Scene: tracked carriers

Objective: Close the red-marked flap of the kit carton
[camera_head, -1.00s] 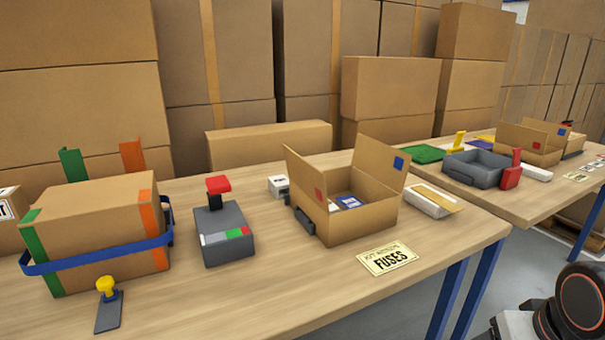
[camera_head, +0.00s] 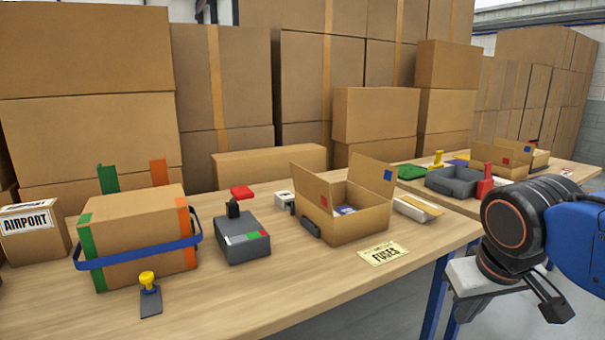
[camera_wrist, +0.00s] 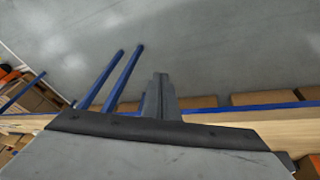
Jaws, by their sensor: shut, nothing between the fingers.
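The kit carton (camera_head: 362,226) is an open brown box on the near table, behind a card reading FUSES (camera_head: 383,253). Its red-marked flap (camera_head: 305,188) stands up at the left side, leaning outward, with a red square near its lower right corner. A blue-marked flap (camera_head: 366,176) stands up at the back right. A blue and white item (camera_head: 345,210) shows inside. My gripper (camera_wrist: 160,82) is shut and empty in the wrist view, over grey floor and table edges. In the head view my arm is at the right, apart from the carton.
A second table (camera_head: 545,179) holds a grey bin (camera_head: 455,183) and another open carton.

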